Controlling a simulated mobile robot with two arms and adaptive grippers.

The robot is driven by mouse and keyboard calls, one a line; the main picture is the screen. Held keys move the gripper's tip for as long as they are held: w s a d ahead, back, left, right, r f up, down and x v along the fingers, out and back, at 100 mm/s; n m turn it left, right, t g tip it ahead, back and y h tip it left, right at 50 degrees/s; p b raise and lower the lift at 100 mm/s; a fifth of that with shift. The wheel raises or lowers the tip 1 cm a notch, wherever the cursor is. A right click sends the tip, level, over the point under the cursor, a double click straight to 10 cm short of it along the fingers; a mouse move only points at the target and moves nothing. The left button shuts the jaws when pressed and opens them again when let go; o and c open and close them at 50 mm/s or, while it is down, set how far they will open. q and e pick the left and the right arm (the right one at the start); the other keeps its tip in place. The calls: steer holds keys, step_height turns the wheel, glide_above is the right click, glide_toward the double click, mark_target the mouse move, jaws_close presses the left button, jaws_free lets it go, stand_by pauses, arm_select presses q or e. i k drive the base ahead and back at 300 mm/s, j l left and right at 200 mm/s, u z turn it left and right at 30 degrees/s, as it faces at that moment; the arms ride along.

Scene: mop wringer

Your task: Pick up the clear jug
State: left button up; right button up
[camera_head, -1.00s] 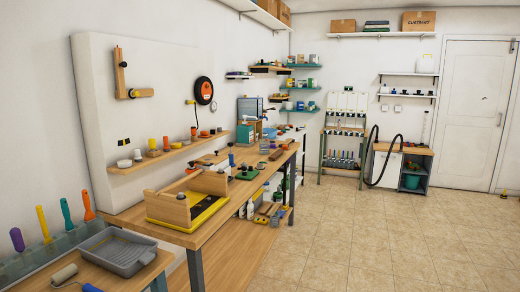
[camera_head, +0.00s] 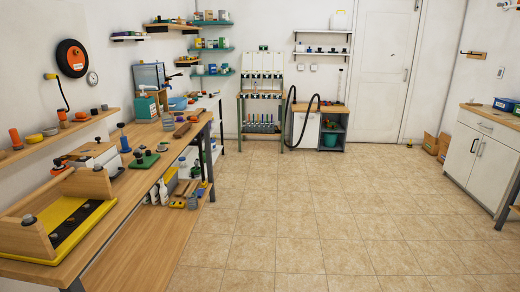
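I cannot make out a clear jug for certain. Neither of my grippers is in view.
A yellow tray with wooden sides (camera_head: 60,225) sits on the near end of the bench. A white cabinet (camera_head: 478,160) stands at the right, with brown bags (camera_head: 433,145) beyond it. The tiled floor (camera_head: 310,220) between is clear.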

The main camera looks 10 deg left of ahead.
mark_target(167, 118)
steer(key=i+l+u, duration=0.1)
steer(key=i, duration=2.05)
